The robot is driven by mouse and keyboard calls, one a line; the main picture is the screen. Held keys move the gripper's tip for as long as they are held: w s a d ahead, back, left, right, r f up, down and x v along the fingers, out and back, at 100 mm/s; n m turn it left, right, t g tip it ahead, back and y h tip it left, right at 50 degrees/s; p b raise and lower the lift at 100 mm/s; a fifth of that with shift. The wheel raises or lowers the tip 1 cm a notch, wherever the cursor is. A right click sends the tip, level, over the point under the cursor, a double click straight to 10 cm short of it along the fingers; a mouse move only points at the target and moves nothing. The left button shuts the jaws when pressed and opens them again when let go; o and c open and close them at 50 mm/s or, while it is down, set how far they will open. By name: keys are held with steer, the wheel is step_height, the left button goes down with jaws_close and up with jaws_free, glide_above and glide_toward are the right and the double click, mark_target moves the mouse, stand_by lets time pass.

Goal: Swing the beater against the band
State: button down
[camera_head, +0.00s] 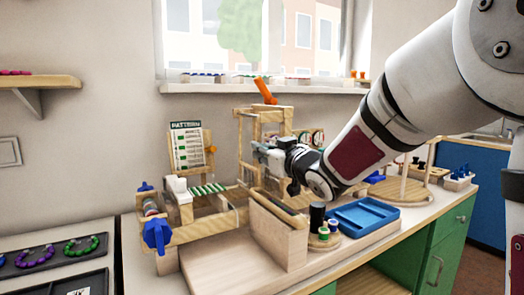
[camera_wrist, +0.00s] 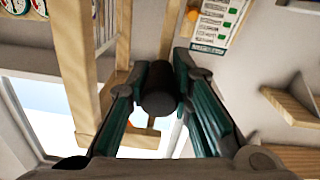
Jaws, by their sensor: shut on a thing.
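A wooden bead loom stands on the workbench. A green and white striped band (camera_head: 207,190) lies across its left part. A tall wooden frame (camera_head: 243,130) rises to the right of the band; I cannot tell clearly which of its bars belong to the beater. My gripper (camera_head: 262,150) is at this frame, to the right of and above the band. In the wrist view its fingers are shut on a dark round handle (camera_wrist: 158,92), which I take to be the beater's. My gripper and arm hide part of the loom behind them.
A blue knob (camera_head: 157,235) sticks out at the loom's front left. A pattern card (camera_head: 187,146) stands behind. A blue tray (camera_head: 362,217) and a round stand with a black cylinder (camera_head: 317,216) sit at the right. Bare wooden board (camera_head: 225,265) lies in front.

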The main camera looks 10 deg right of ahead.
steer(key=a+m, duration=0.1)
steer(key=a+m+p, duration=0.1)
steer(key=m, duration=0.1)
steer(key=s+a+m+p, duration=0.1)
steer(key=shift+r+m, duration=0.3)
